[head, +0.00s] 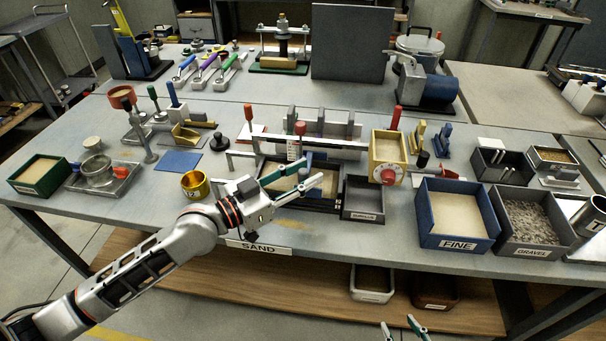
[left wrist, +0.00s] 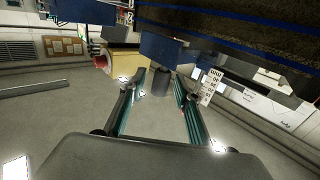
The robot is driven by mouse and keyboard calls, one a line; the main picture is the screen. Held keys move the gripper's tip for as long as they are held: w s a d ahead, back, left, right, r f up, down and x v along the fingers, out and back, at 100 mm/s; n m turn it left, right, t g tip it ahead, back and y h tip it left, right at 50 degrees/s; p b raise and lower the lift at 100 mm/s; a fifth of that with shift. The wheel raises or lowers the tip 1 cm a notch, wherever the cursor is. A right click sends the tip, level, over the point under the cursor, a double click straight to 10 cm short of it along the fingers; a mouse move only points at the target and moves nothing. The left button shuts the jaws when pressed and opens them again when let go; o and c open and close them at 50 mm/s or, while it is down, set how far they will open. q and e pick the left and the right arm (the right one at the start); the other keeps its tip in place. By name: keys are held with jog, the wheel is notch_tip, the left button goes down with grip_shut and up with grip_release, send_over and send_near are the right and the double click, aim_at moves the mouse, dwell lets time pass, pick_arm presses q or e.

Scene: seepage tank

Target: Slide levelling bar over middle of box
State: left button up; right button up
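The box (head: 318,203) is dark blue, filled with pale sand and split by a divider, near the front of the table. A long pale metal bar (head: 335,145), which I take for the levelling bar, runs behind the box's back edge, with a red knob (head: 300,128) near it. My left gripper (head: 297,177) is open over the box, its two fingers spread and empty; they show open in the left wrist view (left wrist: 160,92), with a dark cylinder beyond them. My right gripper (head: 400,327) shows only its spread fingertips at the bottom edge. The gripper covers part of the box.
A grey tray (head: 363,214) adjoins the box on the right. A yellow box with a red dial (head: 388,150) stands behind that tray. The FINE bin (head: 459,241) and GRAVEL bin (head: 530,250) are further right. A gold cup (head: 195,190) stands left of the gripper.

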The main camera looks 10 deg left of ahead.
pick_arm(q)
jog(key=shift+s+f, duration=0.1)
jog(key=v, duration=1.1)
jog(key=shift+s+a, duration=0.25)
jog(key=shift+a, duration=0.05)
dwell(0.3)
